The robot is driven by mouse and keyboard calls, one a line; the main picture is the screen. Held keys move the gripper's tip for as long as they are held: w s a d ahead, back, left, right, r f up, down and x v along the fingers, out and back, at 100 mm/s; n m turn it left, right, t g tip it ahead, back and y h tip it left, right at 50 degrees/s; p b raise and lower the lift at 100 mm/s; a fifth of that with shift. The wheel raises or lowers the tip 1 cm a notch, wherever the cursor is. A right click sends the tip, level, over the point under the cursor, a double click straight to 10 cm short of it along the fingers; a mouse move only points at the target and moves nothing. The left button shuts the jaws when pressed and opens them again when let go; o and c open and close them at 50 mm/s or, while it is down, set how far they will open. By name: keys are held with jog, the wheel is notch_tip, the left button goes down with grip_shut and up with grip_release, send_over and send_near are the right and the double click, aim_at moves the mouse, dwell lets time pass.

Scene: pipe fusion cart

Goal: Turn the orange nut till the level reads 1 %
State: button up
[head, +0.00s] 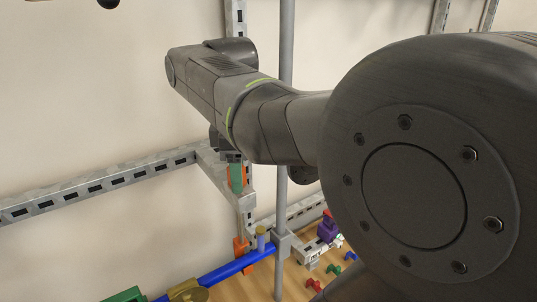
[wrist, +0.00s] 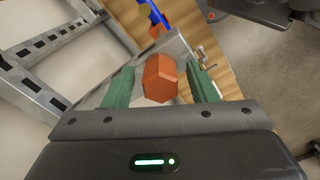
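The orange nut (wrist: 160,79) is a hexagonal block in the middle of the wrist view. My gripper (wrist: 161,86) has its two green fingers on either side of the nut, with a narrow gap showing on each side, so it is open around it. In the head view my gripper (head: 237,178) is small, beside the grey metal post, with a bit of orange showing at its green finger; most of the nut is hidden there. No level readout can be read in either view.
Slotted metal rails (head: 100,187) run along the wall. A blue pipe (head: 222,271) with an orange clamp (head: 240,252) lies below my gripper. A grey upright pole (head: 284,140) stands close to my arm. A purple object (head: 327,228) and small red and green pieces sit on the wooden top.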

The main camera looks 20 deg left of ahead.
notch_tip(320, 180, up, 8)
jog(key=shift+f+b, duration=0.25)
jog(key=shift+b, duration=0.15)
dwell(0.3)
jog(key=shift+f, duration=0.1)
dwell(0.9)
notch_tip(320, 180, down, 8)
jog(key=shift+r+p, duration=0.25)
jog(key=shift+p, duration=0.2)
jog(key=shift+m, duration=0.3)
